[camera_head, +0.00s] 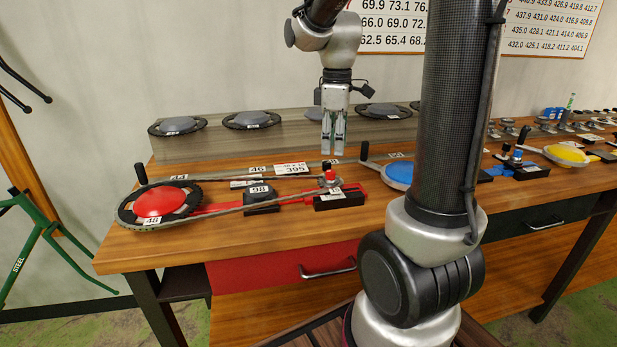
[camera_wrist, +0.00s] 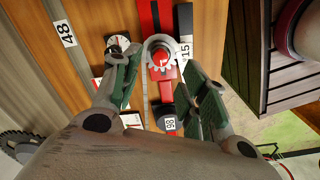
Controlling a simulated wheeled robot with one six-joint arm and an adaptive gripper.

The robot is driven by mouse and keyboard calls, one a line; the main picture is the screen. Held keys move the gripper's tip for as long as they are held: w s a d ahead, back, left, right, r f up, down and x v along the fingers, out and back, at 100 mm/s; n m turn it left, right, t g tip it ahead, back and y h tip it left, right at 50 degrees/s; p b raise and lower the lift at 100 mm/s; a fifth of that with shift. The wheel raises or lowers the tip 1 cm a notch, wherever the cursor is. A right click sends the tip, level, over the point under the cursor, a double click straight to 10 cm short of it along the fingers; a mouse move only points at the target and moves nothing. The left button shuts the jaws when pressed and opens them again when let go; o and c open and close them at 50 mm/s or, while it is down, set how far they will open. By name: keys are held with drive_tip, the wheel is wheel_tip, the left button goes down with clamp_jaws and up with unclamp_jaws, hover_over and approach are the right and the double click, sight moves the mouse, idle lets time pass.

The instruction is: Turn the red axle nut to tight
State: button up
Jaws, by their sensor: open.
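The red axle nut (camera_head: 329,175) stands on the small cog at the right end of the red rig on the bench. In the wrist view the nut (camera_wrist: 160,55) is a red disc in the middle of a grey toothed cog (camera_wrist: 152,68). My gripper (camera_head: 333,152) hangs above the nut in the head view, fingers pointing down. In the wrist view its two fingers (camera_wrist: 160,62) are apart, one on each side of the nut. I see no contact with the nut. The nut's turn state cannot be read.
The red rig has a large red chainring (camera_head: 160,202) with an upright black crank handle at left and a black block (camera_head: 261,198) labelled 98. A black block (camera_head: 338,197) sits below the nut. Blue (camera_head: 399,173) and yellow (camera_head: 567,153) rigs stand to the right.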

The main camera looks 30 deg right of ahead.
sight(331, 171)
drive_tip(key=shift+w+a+r+n, duration=0.1)
drive_tip(key=shift+a+r+n, duration=0.2)
drive_tip(key=shift+n, duration=0.4)
drive_tip(key=shift+f+n, duration=0.15)
drive_tip(key=shift+n, duration=0.65)
wheel_tip(331, 171, down, 8)
drive_tip(key=shift+r, duration=0.15)
clamp_jaws()
